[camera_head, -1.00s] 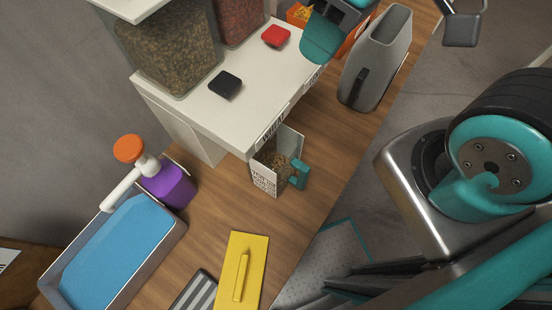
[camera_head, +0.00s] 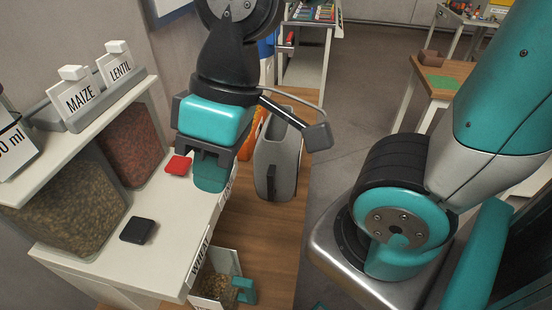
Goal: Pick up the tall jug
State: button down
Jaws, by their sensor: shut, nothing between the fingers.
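The tall jug (camera_head: 274,158) is grey, with a dark handle on its near side. It stands upright on the wooden bench, right of the white shelf unit. My gripper (camera_head: 209,172) is teal and dark, pointing down to the left of the jug. Its fingers are shut and empty. It appears over the shelf edge near the red block, apart from the jug as seen here.
A white shelf (camera_head: 180,215) holds a black block (camera_head: 137,230) and a red block (camera_head: 178,165). Bins of grain (camera_head: 75,215) stand at left. A container with a teal handle (camera_head: 215,285) sits on the bench (camera_head: 272,245). An orange thing (camera_head: 258,122) is behind the jug.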

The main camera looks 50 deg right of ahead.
aim_at(220, 285)
jog(key=z, duration=0.1)
jog(key=k, duration=0.6)
jog(key=z, duration=0.55)
jog(key=k, duration=0.65)
jog(key=u, duration=0.6)
jog(key=i, duration=0.5)
jog(key=z, duration=0.05)
